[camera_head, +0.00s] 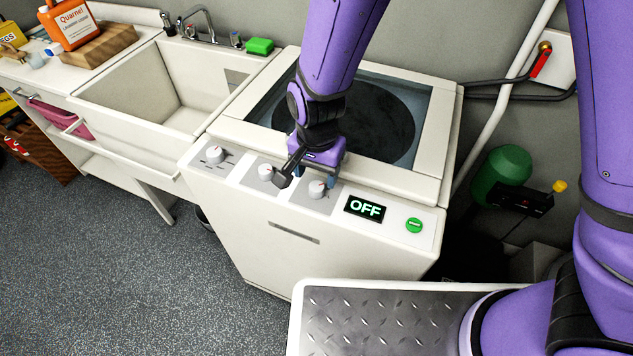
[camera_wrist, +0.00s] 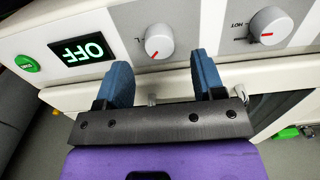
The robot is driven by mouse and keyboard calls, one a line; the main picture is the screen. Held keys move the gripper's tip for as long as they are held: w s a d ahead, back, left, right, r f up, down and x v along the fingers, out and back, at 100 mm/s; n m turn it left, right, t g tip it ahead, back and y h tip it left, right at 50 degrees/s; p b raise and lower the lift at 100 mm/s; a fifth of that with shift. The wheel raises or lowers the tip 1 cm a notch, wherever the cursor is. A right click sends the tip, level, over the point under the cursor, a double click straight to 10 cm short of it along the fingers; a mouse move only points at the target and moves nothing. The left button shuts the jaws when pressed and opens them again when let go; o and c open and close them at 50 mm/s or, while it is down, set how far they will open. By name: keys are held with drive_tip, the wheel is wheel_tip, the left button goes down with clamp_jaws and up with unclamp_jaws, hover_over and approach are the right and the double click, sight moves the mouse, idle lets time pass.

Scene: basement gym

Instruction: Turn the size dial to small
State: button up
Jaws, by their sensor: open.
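The washer (camera_head: 300,245) has three white dials on its front panel. The right dial (camera_head: 317,189) is nearest the OFF display (camera_head: 365,209); in the wrist view this dial (camera_wrist: 159,40) has a red pointer mark and a label too cut off to read beyond an "L". The middle dial (camera_head: 265,172) shows in the wrist view (camera_wrist: 270,26) beside the word HOT. The left dial (camera_head: 216,154) is farther away. I cannot read which is the size dial. My gripper (camera_head: 312,174) is open, its blue fingers (camera_wrist: 163,72) apart and empty, close to the right dial without holding it.
A green button (camera_head: 414,226) sits right of the display. The washer's dark glass lid (camera_head: 385,120) lies behind the panel. A sink (camera_head: 140,95) stands to the left. A white pipe (camera_head: 510,85) and green bottle (camera_head: 503,170) are at the right. The floor at left is clear.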

sight(317, 186)
drive_tip(key=shift+f, duration=2.1)
drive_tip(key=c, duration=0.9)
